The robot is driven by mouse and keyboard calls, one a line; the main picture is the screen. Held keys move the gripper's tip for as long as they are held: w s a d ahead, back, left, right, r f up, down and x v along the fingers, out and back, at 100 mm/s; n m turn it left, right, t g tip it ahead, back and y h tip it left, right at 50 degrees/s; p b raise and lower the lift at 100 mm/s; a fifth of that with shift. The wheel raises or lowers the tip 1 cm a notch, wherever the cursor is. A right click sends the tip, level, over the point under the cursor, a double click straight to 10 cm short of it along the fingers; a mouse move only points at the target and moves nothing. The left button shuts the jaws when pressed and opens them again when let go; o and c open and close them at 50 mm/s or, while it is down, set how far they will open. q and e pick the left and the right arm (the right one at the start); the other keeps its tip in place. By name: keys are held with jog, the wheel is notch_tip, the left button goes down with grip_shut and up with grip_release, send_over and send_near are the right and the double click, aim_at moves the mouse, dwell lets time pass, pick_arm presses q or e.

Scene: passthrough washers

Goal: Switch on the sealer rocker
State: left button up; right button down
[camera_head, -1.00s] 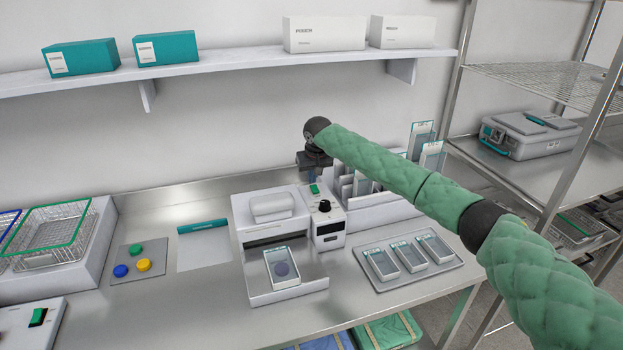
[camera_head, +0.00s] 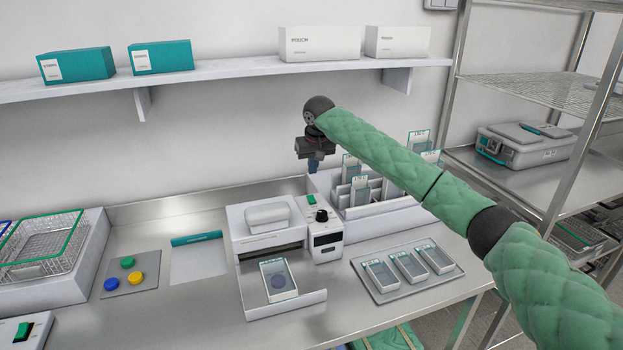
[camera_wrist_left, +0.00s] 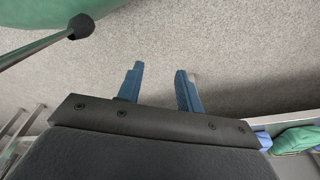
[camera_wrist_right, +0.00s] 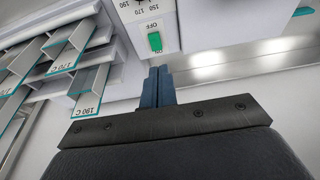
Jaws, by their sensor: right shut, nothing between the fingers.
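The sealer (camera_head: 268,220) is a white machine on the steel bench. Its green rocker (camera_head: 312,199) is on the top of the control box, beside a black knob (camera_head: 321,215). In the right wrist view the rocker (camera_wrist_right: 155,41) sits between OFF and ON markings; I cannot tell which way it is tipped. My right gripper (camera_head: 314,166) is shut and empty, above and behind the rocker and apart from it. Its blue fingertips (camera_wrist_right: 158,70) point toward the rocker in the right wrist view. My left gripper (camera_wrist_left: 160,70) is open and empty over grey floor.
A clear-topped tray (camera_head: 279,280) sits in front of the sealer. A pouch rack (camera_head: 375,208) stands right of it, and a grey tray (camera_head: 408,270) holds several pouches. A shelf (camera_head: 230,72) runs above.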

pick_arm(q)
jog(key=shift+w+d+r, duration=0.3)
jog(key=shift+w+r, duration=0.05)
jog(key=shift+r, duration=0.2)
pick_arm(e)
jog(key=shift+s+d+r, duration=0.1)
jog(key=shift+s+r, duration=0.1)
jog(key=shift+r, duration=0.45)
pick_arm(q)
jog(key=s+f+b, duration=0.3)
jog(key=s+f, duration=0.1)
jog(key=s, duration=0.1)
jog(key=w+d+r+t+h+b, duration=0.1)
jog(key=w+d+r+b, duration=0.2)
jog(key=w+r, duration=0.35)
jog(key=w+d+r+t+b, duration=0.1)
jog(key=w+d+r+b, duration=0.25)
jog(key=r, duration=0.55)
notch_tip(320, 180, up, 18)
jog(key=w+g, duration=0.1)
jog(key=g, duration=0.1)
jog(key=shift+w+a+g, duration=0.2)
jog(key=shift+w+g, duration=0.15)
jog(key=shift+g, duration=0.05)
pick_arm(e)
jog(key=shift+w+r+t, duration=0.2)
jog(key=shift+w+t, duration=0.3)
jog(key=shift+w, duration=0.15)
